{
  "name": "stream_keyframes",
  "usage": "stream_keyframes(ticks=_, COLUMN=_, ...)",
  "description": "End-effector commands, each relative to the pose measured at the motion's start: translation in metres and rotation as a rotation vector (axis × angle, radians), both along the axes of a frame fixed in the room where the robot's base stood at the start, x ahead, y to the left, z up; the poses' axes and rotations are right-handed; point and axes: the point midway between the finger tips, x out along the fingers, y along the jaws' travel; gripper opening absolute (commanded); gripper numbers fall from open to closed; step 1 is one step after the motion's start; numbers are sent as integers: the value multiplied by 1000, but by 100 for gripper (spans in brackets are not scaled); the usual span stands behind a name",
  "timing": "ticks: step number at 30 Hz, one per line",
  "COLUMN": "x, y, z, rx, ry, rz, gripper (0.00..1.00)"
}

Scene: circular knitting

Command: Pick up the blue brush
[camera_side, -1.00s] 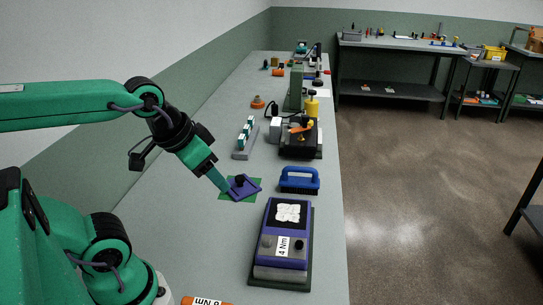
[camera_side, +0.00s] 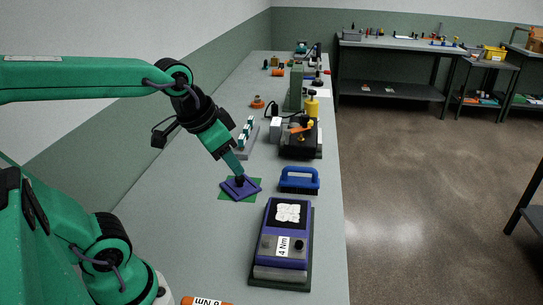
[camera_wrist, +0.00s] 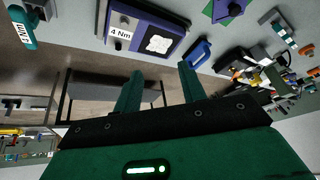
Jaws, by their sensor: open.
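The blue brush (camera_side: 300,180) stands on the bench right of the green square, its arched blue handle upward over a dark base. It also shows in the wrist view (camera_wrist: 197,52), just beyond the right finger. My gripper (camera_side: 240,176) is over the purple plate with a black knob, left of the brush and apart from it. In the wrist view my gripper (camera_wrist: 158,80) shows two separated green fingers with nothing between them. In the side view the fingertips overlap the black knob, so I cannot tell their exact height above it.
A purple plate (camera_side: 248,191) lies on a green square (camera_side: 226,195). A purple device marked 4 Nm (camera_side: 273,241) stands in front of the brush. Behind it is a dark machine with a yellow cylinder (camera_side: 312,107). The bench's right edge is close to the brush.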

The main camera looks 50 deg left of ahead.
Motion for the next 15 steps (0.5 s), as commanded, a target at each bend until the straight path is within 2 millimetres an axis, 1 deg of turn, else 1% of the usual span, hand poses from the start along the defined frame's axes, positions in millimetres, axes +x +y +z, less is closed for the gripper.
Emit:
stream_keyframes(ticks=1, x=10, y=2, z=1, rx=10, ry=12, rz=-16, gripper=41)
stream_keyframes(ticks=7, x=51, y=11, z=4, rx=58, ry=43, rz=-98, gripper=41)
stream_keyframes(ticks=15, x=107, y=27, z=-4, rx=115, ry=87, rz=-211, gripper=41)
